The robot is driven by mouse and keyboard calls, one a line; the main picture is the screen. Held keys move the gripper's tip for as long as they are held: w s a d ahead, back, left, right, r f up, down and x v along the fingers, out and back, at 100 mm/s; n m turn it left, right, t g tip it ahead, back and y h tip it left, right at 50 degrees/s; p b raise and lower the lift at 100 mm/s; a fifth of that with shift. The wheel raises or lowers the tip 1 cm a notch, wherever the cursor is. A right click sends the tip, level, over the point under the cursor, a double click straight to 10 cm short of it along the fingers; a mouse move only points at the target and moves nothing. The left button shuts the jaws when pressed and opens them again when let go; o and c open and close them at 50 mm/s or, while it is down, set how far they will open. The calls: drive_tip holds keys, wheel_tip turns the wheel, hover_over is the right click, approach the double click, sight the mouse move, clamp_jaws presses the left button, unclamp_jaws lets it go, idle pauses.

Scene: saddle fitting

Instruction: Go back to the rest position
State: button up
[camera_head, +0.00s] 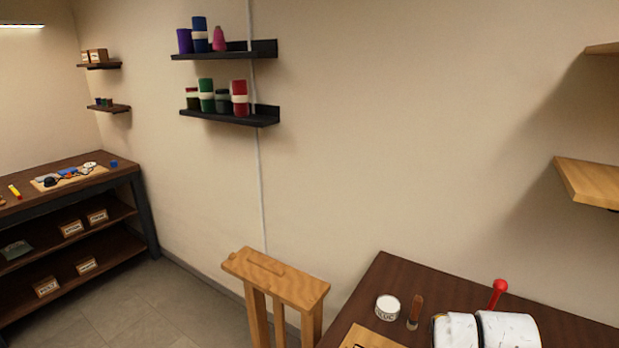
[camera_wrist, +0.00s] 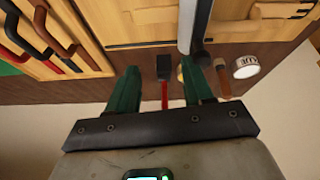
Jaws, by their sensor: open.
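My gripper (camera_wrist: 162,76) shows in the wrist view only. Its two green fingers are apart, with nothing held between them. A dark-headed tool with a red handle (camera_wrist: 164,84) appears between the fingers, beyond them on the brown table; I cannot tell how far away it is.
In the wrist view, handled tools (camera_wrist: 62,40) lie at left.

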drive_tip(key=s+a+f+n+t+y, duration=0.1)
drive_tip(key=s+a+f+n, duration=0.15)
drive_tip(key=s, duration=0.75)
drive_tip(key=s+a+f+n+y, duration=0.2)
drive_tip(key=s+a+n, duration=0.15)
drive_tip(key=s, duration=0.55)
drive_tip(key=s+f+m+g+b, duration=0.1)
drive_tip(key=s+f+g+b, duration=0.2)
drive_tip(key=s+f, duration=0.8)
drive_tip(key=shift+s+f+g+b, duration=0.15)
drive_tip(key=shift+f+g+b, duration=0.2)
drive_tip(key=shift+b, duration=0.9)
